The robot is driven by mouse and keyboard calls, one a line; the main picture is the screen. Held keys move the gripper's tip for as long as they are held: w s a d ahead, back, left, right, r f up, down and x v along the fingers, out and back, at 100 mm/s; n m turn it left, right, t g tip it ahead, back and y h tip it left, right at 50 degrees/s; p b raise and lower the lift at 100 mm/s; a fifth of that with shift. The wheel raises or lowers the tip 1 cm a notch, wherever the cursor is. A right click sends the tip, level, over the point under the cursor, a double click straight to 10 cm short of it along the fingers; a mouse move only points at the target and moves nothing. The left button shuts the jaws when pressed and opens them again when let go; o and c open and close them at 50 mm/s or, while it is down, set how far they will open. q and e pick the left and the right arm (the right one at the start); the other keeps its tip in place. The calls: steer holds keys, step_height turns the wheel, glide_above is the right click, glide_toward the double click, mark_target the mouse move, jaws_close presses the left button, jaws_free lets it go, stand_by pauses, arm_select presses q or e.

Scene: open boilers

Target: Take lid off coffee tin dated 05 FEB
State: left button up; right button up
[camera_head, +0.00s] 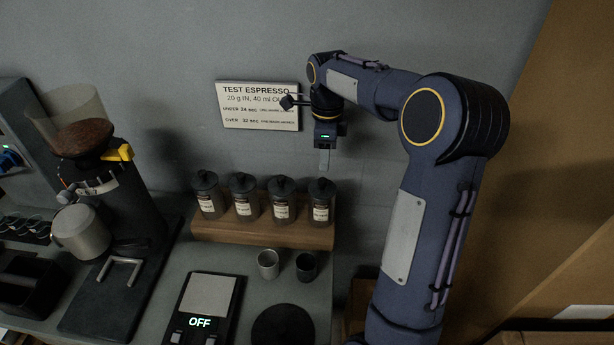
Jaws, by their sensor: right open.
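Several dark coffee tins with knobbed lids stand in a row on a wooden shelf (265,232). They are a far left tin (207,193), a second tin (243,195), a third tin (281,198) and a far right tin (320,200). Each has a pale label, but the dates are too small to read. All lids appear to be on. My right gripper (324,162) points down above the far right tin's lid, apart from it. It is open and holds nothing that I can see. My left gripper is not in view.
A sign (258,105) hangs on the wall behind the tins. Two small cups (268,264) (306,266) stand before the shelf, with a scale (206,305) reading OFF and a dark round disc (283,325) nearer. A grinder (110,190) and a metal jug (80,232) stand left.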

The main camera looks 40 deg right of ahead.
mark_target(322, 180)
steer(key=shift+s+a+f, duration=0.15)
steer(key=shift+f, duration=0.8)
step_height(322, 180, down, 5)
steer(key=shift+a+f+p, duration=0.1)
steer(key=shift+a+p, duration=0.05)
steer(key=shift+p, duration=0.6)
jaws_close()
